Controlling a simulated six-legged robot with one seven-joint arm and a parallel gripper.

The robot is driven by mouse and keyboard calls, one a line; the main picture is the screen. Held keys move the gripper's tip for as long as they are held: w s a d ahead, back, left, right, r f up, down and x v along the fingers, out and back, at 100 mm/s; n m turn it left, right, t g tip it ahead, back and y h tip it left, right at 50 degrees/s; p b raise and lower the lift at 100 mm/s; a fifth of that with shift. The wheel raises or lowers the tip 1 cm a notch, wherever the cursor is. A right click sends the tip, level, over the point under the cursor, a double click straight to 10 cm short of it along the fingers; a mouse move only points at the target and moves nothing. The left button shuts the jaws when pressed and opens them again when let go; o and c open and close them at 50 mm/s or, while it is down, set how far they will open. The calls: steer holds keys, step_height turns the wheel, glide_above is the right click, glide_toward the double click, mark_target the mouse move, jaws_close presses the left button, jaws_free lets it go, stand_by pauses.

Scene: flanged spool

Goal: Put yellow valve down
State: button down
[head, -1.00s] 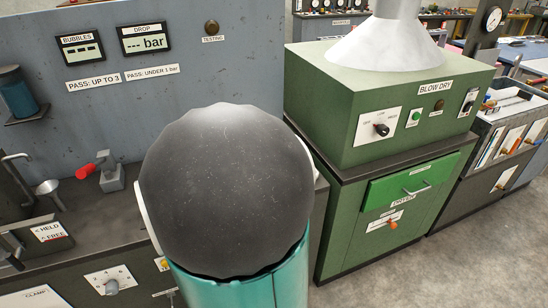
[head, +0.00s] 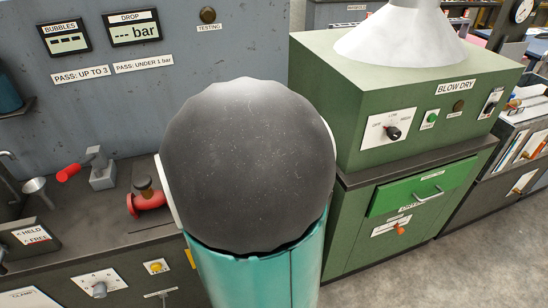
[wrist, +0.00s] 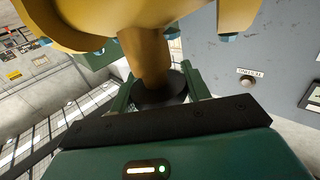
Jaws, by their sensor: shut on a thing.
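In the wrist view the yellow valve (wrist: 145,50) fills the top of the picture. It has a wide flanged body with bluish bolts and a narrower neck reaching down toward me. My gripper (wrist: 160,88) has its green fingers on both sides of that neck, shut on it, with a dark round end between the fingers. The valve's far side is cut off by the frame. In the head view my teal arm and its dark rounded joint stand in the middle, and neither the gripper nor the yellow valve shows.
A red valve (head: 147,203) sits on the dark bench left of my arm. A red-handled grey fixture (head: 102,172), a funnel (head: 36,188) and a HELD/FREE sign (head: 31,234) are further left. The green BLOW DRY cabinet (head: 415,130) stands right. Floor is open at lower right.

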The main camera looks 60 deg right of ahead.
steer(key=shift+a+r, duration=0.15)
steer(key=shift+a, duration=0.05)
steer(key=s+d+f, duration=0.3)
steer(key=d+f, duration=1)
steer(key=shift+s+d, duration=0.25)
steer(key=shift+d, duration=0.05)
steer(key=shift+f, duration=0.15)
steer(key=c, duration=0.7)
jaws_free()
steer(key=shift+f, duration=0.15)
steer(key=a, duration=1.2)
steer(key=shift+r, duration=0.3)
